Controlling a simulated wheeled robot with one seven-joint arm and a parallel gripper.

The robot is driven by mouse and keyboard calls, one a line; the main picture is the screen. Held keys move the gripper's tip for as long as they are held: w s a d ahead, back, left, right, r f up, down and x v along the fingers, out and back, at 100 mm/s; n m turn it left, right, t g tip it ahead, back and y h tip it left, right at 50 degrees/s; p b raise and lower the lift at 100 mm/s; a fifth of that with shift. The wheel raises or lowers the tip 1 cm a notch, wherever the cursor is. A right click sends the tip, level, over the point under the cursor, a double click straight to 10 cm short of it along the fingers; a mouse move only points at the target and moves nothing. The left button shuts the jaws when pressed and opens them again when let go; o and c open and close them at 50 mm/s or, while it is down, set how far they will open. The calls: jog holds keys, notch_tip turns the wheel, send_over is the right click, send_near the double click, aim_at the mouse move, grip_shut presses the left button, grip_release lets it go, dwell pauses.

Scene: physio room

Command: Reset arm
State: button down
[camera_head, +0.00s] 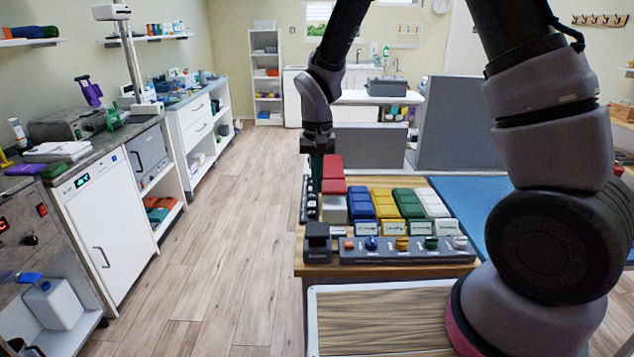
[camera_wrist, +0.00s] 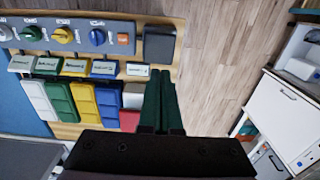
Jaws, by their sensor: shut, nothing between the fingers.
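My gripper (camera_head: 317,170) points down at the left end of the wooden table (camera_head: 312,268), left of a red block (camera_head: 333,175). In the wrist view my gripper (camera_wrist: 161,80) shows two dark green fingers pressed together with nothing between them. They are over the table's edge, next to the dark square box (camera_wrist: 159,46). My arm bends down from the top of the head view, and its large joints hide part of the table's right side.
Blue (camera_head: 360,204), yellow (camera_head: 385,204), green (camera_head: 408,203) and white (camera_head: 432,203) blocks stand in a row behind a grey panel (camera_head: 405,256) with coloured knobs. Grey partitions (camera_head: 455,125) stand behind. The wooden floor (camera_head: 220,230) on the left is clear; cabinets (camera_head: 105,230) line the left wall.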

dwell(0.4)
jog(key=s+d+r+m+t+y, duration=0.1)
jog(key=d+r, duration=0.5)
jog(key=r, duration=0.3)
jog(key=s+d+r+m+t+y, duration=0.1)
jog(key=d+r+t, duration=0.1)
jog(key=d+r, duration=0.55)
jog(key=s+d+r+m+t, duration=0.1)
jog(key=s+d+r+t, duration=0.1)
jog(key=s+d+r, duration=0.2)
jog(key=s+d+r+t, duration=0.2)
jog(key=s+d+r, duration=0.2)
jog(key=s+r, duration=0.4)
jog(key=shift+s+d+m, duration=0.3)
jog(key=shift+s+m, duration=0.1)
jog(key=shift+s, duration=0.1)
jog(key=shift+r, duration=0.1)
dwell(0.3)
